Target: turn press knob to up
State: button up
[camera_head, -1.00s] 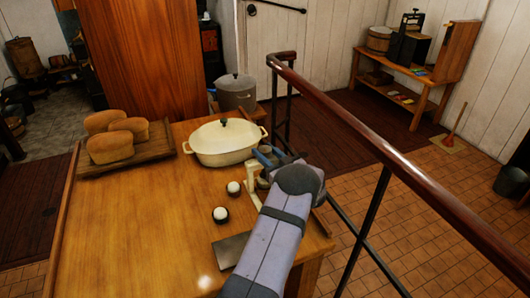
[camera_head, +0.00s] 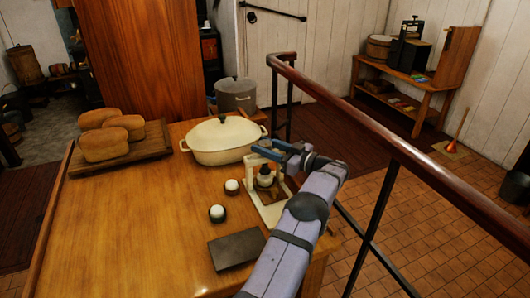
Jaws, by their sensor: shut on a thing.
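The press (camera_head: 279,208) stands at the right edge of the wooden table, a small cream frame with a flat base. A dark, rounded part (camera_head: 265,178) shows inside the frame. My gripper (camera_head: 266,151) is at the top of the press, with its blue fingers shut on the press knob. The fingers hide the knob, so its turn position cannot be told. My arm reaches in from the lower right and covers part of the right side of the press.
A cream lidded pot (camera_head: 222,142) stands just behind the press. Two white balls in dark cups (camera_head: 232,186) (camera_head: 217,213) and a dark flat slab (camera_head: 237,248) lie to its left. Loaves on a board (camera_head: 140,152) are far left. A railing (camera_head: 400,150) runs along the right.

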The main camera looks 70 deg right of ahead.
aim_at(271, 148)
jog(key=shift+r, duration=0.15)
jog(key=o, duration=1)
jog(key=shift+o, duration=0.2)
jog(key=shift+s+f, duration=0.2)
jog(key=shift+s, duration=0.3)
jog(key=s+b, duration=0.1)
jog(key=s, duration=0.2)
jog(key=s+a+b, duration=0.1)
jog(key=s, duration=0.2)
jog(key=shift+s+a+r, duration=0.15)
